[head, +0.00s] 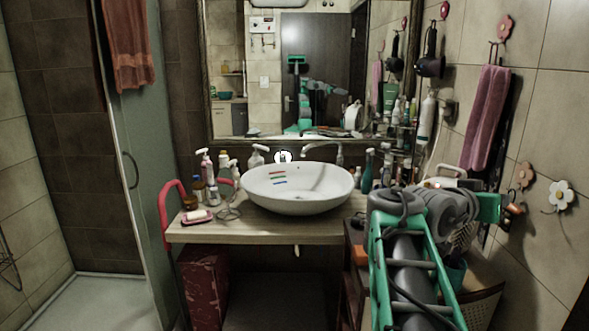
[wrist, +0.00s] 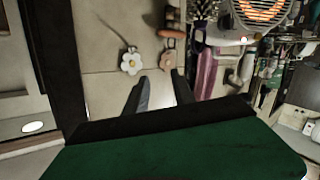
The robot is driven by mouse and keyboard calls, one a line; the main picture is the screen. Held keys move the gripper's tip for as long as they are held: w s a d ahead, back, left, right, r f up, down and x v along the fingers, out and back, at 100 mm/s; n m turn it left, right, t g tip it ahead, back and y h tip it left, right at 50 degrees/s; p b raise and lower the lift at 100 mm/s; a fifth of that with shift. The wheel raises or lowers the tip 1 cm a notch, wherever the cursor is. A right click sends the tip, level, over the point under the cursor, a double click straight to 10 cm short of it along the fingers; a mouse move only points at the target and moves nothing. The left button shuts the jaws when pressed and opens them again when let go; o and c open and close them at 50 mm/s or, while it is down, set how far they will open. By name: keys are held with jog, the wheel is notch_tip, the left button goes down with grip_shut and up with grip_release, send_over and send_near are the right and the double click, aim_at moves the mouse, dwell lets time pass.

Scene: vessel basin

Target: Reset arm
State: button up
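My arm (head: 412,250) shows in teal and grey at the lower right of the head view, bent toward the right wall. My gripper (wrist: 160,88) shows in the wrist view as two dark fingers standing apart with nothing between them. It points at the tiled wall, where a white flower hook (wrist: 131,61) and a pinkish flower hook (wrist: 167,60) hang. In the head view the gripper end lies at the far right of the arm, and its fingers are not clear there.
A white vessel basin (head: 298,190) stands on a wooden counter (head: 230,233) left of my arm. Bottles crowd around it. A pink towel (head: 486,117) hangs on the right wall. In the wrist view, a heater (wrist: 262,14) glows orange at the top right. A glass shower panel (head: 146,150) stands left.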

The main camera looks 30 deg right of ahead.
jog(key=w+a+f+n+t+y, duration=0.1)
jog(key=w+a+f+y, duration=0.15)
jog(key=f, duration=0.45)
jog(key=w+a+f+n+t+y, duration=0.1)
jog(key=a+f+y, duration=0.2)
jog(key=f, duration=0.4)
jog(key=w+a+f+n+y, duration=0.1)
jog(key=a+f+n+y, duration=0.35)
jog(key=a+f, duration=0.95)
jog(key=a+n+y+p, duration=0.3)
jog(key=a+n+y, duration=0.3)
jog(key=a, duration=2.2)
jog(key=shift+w+r+n, duration=0.15)
jog(key=shift+r+n, duration=0.1)
jog(key=shift+n, duration=0.6)
